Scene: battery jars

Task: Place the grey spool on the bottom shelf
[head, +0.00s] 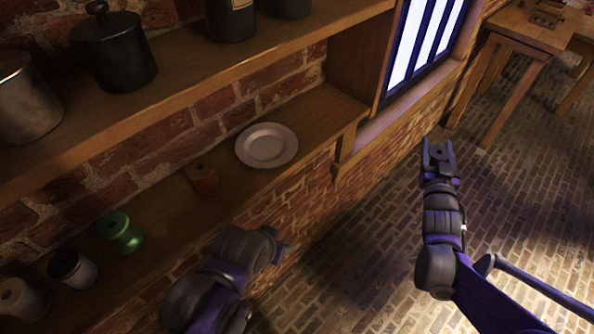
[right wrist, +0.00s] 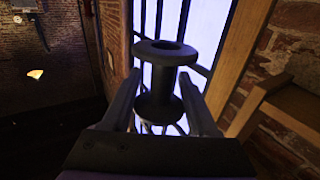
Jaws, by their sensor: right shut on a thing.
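My right gripper (head: 438,152) is out over the brick floor, to the right of the shelves and clear of them. It is shut on the grey spool, which shows dark and upright between the fingers in the right wrist view (right wrist: 158,78). In the head view the spool is small and dark between the fingertips. The bottom shelf (head: 316,123) is a wooden board along the brick wall. My left gripper (head: 281,250) is in front of this shelf at the lower middle, and its fingers are mostly hidden by its own wrist.
On the bottom shelf stand a white plate (head: 267,145), a small brown spool (head: 203,179), a green spool (head: 121,233), a dark-and-white spool (head: 73,269) and a pale spool (head: 20,300). The upper shelf (head: 195,83) holds pots. A barred window (head: 427,40) and wooden table (head: 527,30) lie beyond.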

